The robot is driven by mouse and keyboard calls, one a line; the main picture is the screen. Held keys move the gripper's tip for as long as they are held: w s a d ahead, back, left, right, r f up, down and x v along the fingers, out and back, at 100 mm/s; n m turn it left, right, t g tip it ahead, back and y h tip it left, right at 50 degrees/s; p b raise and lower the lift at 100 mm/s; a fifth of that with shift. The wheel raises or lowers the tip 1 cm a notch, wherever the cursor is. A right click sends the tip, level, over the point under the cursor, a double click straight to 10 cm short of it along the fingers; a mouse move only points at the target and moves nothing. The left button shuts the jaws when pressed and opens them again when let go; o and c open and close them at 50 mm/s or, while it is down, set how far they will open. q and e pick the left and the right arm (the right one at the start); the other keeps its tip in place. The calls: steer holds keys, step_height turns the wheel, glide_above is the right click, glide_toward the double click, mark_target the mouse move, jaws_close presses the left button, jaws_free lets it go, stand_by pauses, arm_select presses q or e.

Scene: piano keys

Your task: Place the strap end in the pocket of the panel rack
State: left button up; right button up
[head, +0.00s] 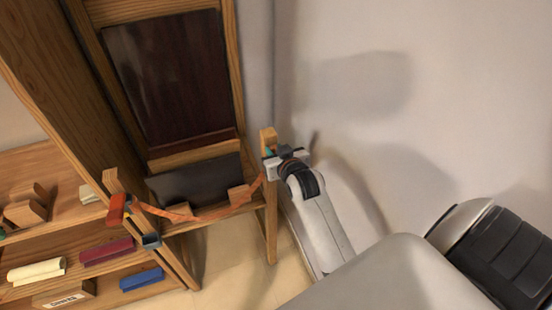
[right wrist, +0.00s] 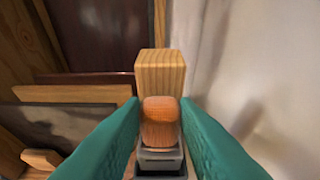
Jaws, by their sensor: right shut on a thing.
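The panel rack (head: 241,75) is a wooden frame holding dark panels. An orange strap (head: 218,212) hangs slack across its front, from a red-orange end (head: 117,208) by the left post to my right gripper (head: 284,163) at the right post. In the right wrist view, my right gripper (right wrist: 160,125) has its teal fingers shut on a brown-orange strap end (right wrist: 160,122). A dark grey pocket (right wrist: 161,166) shows directly below the strap end, in line with it, in front of the post. I cannot tell whether the end's lower part is inside. My left gripper is out of view.
The right post (right wrist: 160,70) stands close behind the strap end. A shelf (head: 75,238) at the left holds wooden blocks (head: 27,207) and cream, maroon and blue rolls. A grey bracket (head: 151,241) sits low on the left post. A bare wall (head: 440,90) is at the right.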

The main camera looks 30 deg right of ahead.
step_height(320, 180, down, 3)
steer(key=shift+f, duration=0.15)
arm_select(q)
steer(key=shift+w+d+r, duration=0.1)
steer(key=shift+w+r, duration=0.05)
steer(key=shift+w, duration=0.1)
arm_select(e)
steer(key=shift+f, duration=0.1)
steer(key=o, duration=1)
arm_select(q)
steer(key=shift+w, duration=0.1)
arm_select(e)
steer(key=shift+o, duration=0.2)
